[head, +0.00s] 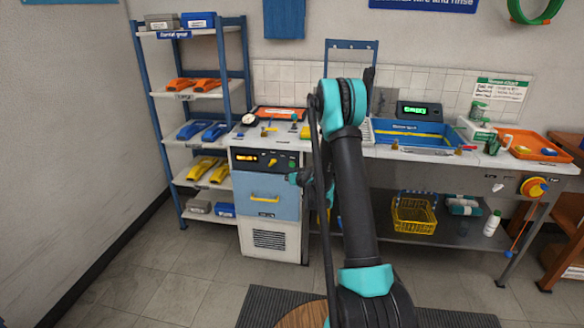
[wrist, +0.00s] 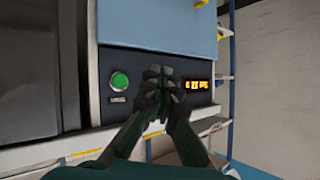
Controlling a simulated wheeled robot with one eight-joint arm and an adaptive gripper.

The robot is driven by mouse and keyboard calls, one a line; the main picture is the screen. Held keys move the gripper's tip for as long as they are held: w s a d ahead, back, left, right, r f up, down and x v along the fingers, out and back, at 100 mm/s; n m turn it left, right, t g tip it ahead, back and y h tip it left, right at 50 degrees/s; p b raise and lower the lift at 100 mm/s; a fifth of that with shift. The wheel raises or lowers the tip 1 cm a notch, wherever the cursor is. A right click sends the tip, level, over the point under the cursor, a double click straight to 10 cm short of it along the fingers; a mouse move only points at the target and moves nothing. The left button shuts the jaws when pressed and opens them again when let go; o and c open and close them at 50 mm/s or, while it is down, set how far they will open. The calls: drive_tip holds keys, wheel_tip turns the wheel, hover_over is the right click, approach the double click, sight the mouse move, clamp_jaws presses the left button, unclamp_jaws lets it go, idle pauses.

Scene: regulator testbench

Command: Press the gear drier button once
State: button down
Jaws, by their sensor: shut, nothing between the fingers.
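The gear drier (head: 271,236) is a cabinet with a blue door and a dark control panel, left of my arm in the head view. Its round green button (wrist: 120,81) shows in the wrist view, left of my fingers; it is small in the head view (head: 292,163). A lit yellow display (wrist: 197,86) is right of my fingers. My gripper (wrist: 160,72) is shut and empty, its tips in front of the panel between button and display. The tips appear apart from the button; contact with the panel cannot be told. The fingers hide the panel's middle, where the head view shows a yellow knob (head: 272,162).
A blue shelf rack (head: 249,62) with coloured gear stands left of the drier. Right of my arm is a counter (head: 391,152) with a blue basin (head: 430,135) and an orange tray (head: 512,153). A yellow basket (head: 414,216) sits below.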

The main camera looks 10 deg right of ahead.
sight(292, 165)
drive_tip(key=shift+w, duration=0.1)
drive_tip(key=shift+w+d, duration=0.45)
drive_tip(key=shift+w, duration=0.9)
drive_tip(key=shift+w+d, duration=0.45)
drive_tip(key=shift+w, duration=0.9)
drive_tip(key=shift+w+d, duration=0.45)
drive_tip(key=shift+w, duration=0.9)
drive_tip(key=shift+w+d, duration=0.15)
drive_tip(key=shift+w, duration=0.3)
drive_tip(key=shift+w+d, duration=0.15)
drive_tip(key=shift+w, duration=0.25)
drive_tip(key=shift+s, duration=0.1)
drive_tip(key=shift+s+a, duration=0.3)
drive_tip(key=shift+s, duration=0.45)
drive_tip(key=shift+s, duration=0.15)
